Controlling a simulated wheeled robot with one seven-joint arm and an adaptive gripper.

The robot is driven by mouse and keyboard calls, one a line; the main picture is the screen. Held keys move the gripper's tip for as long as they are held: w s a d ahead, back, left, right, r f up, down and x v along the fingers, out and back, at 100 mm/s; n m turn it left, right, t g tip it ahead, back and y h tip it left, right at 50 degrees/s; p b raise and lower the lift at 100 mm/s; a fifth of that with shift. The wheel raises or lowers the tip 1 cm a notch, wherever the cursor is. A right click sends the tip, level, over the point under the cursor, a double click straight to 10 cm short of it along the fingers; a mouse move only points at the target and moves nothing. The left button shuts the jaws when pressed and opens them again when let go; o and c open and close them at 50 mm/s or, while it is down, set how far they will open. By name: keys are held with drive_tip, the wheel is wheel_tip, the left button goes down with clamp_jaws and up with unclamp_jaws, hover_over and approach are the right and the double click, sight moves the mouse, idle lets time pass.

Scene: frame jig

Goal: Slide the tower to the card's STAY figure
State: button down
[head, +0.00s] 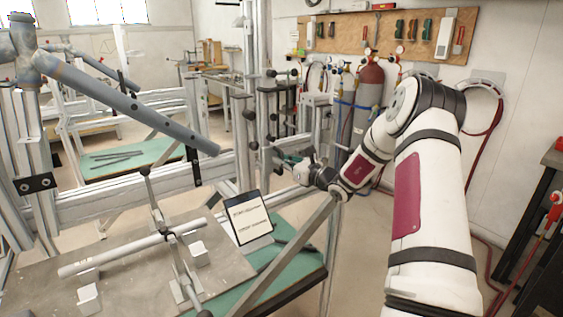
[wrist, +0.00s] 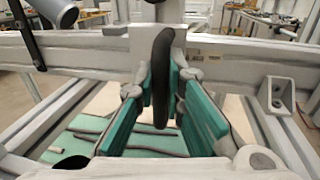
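The card (head: 247,217) stands tilted above the teal bench at the lower middle of the head view; its printed lines are too small to read. An upright metal post with black clamps (head: 250,115), which looks like the tower, rises by the long rail (head: 120,197). My gripper (head: 283,161) is beside its lower part. In the wrist view my gripper (wrist: 164,105) is open, its teal pads on either side of a black upright handle (wrist: 162,75). Gaps show between pads and handle. I cannot tell the tower's scale reading.
A metal plate with a light tube (head: 130,249) on supports lies at lower left. A grey jointed tube (head: 130,100) slants above it. A diagonal bar (head: 285,255) runs below my arm. Gas cylinders (head: 369,90) stand behind. Open floor shows at right.

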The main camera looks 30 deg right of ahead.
drive_tip(key=shift+d, duration=0.95)
drive_tip(key=c, duration=1.7)
unclamp_jaws()
drive_tip(key=shift+o, duration=0.2)
drive_tip(key=v, duration=1.2)
